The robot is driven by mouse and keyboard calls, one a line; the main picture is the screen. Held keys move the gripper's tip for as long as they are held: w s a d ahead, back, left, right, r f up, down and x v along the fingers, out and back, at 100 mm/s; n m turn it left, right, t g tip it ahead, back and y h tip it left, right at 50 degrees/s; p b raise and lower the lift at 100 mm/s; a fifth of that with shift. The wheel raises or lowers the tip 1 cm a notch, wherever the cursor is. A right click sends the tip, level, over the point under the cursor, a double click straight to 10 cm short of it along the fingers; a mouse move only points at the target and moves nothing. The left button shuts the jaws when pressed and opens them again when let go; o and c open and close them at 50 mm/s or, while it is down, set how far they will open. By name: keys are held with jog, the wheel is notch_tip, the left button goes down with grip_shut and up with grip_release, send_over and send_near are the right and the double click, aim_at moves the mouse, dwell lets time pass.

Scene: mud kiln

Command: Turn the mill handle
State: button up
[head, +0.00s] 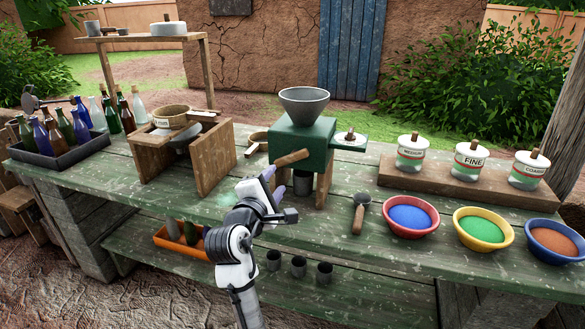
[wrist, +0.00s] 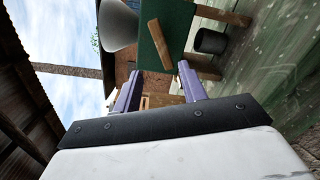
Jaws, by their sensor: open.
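The mill is a green box (head: 312,140) with a grey funnel hopper (head: 304,103) on top, standing on the green worktable (head: 180,205). Its handle, a short wooden bar (head: 292,157), sticks out on the near side and tilts up to the right. In the wrist view the wooden handle (wrist: 159,46) lies ahead of and between the fingertips, against the green mill body (wrist: 176,22). My gripper (head: 273,183) is open and empty, just below and left of the handle, apparently apart from it. Its two purple fingers (wrist: 160,72) show in the wrist view.
A dark cup (head: 302,183) stands under the mill. A scoop (head: 359,214) and bowls of blue (head: 411,217), green and orange powder are to the right. A wooden stand (head: 212,158) with a sieve and a bottle tray (head: 65,155) are left. Labelled jars (head: 470,163) stand behind the bowls.

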aim_at(291, 160)
jog(key=shift+n, duration=0.8)
jog(key=p+x, duration=0.1)
jog(key=x, duration=0.6)
jog(key=p+x, duration=0.1)
jog(key=x, duration=0.5)
jog(key=shift+w+d+f+p, duration=0.1)
jog(key=shift+w+f+p, duration=0.1)
jog(key=shift+w+p, duration=0.2)
jog(key=shift+c, duration=0.4)
grip_shut()
jog(key=shift+m, duration=0.3)
